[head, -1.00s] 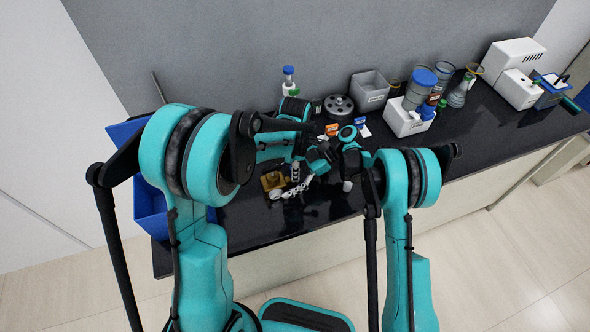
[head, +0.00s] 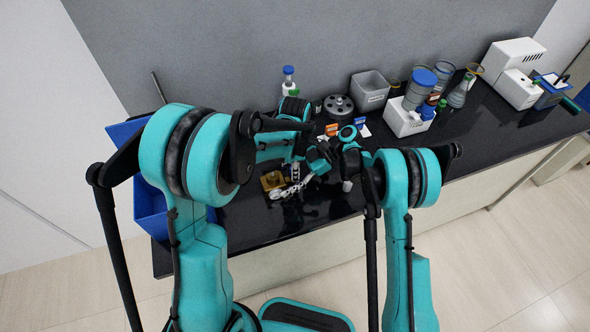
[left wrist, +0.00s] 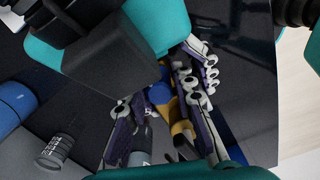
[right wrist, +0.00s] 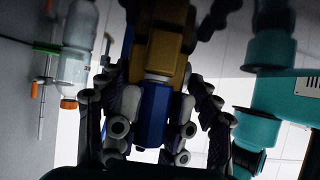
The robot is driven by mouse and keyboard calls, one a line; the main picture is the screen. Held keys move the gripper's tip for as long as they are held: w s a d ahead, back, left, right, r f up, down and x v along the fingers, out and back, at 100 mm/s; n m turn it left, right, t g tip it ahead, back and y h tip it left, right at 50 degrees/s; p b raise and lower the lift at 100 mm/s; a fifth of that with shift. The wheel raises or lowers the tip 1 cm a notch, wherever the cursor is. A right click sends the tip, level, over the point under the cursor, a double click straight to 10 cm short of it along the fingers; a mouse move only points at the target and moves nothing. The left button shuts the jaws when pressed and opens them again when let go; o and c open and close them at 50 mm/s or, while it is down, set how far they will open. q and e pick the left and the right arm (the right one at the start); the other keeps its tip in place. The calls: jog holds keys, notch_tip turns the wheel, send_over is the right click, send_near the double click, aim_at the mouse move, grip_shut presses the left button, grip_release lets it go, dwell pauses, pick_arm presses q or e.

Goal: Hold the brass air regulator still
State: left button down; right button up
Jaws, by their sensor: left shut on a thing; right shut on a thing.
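The brass air regulator (head: 272,181) is a small gold-brown block near the front edge of the black bench, partly hidden by the grippers. In the right wrist view its brass body (right wrist: 165,50) adjoins a silver ring and a blue faceted piece (right wrist: 152,108). My right gripper (right wrist: 150,118) is shut around that blue piece. In the left wrist view yellow-brass (left wrist: 180,126) and blue (left wrist: 160,94) surfaces show between the fingers of my left gripper (left wrist: 162,108), which is shut on the regulator. Its exact contact is hidden. Both grippers crowd together in the head view.
Behind my arms stand a blue-capped bottle (head: 289,80), a dark round disc (head: 338,106), a grey bin (head: 370,91) and a white box (head: 405,118) of vessels. Blue bins (head: 150,200) are at the left. The bench is clear toward the front right.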

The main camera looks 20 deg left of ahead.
pick_arm(q)
jog(key=c, duration=1.9)
grip_release()
grip_shut()
jog(key=shift+r, duration=2)
jog(key=shift+r, duration=3.55)
pick_arm(e)
jog(key=o, duration=0.6)
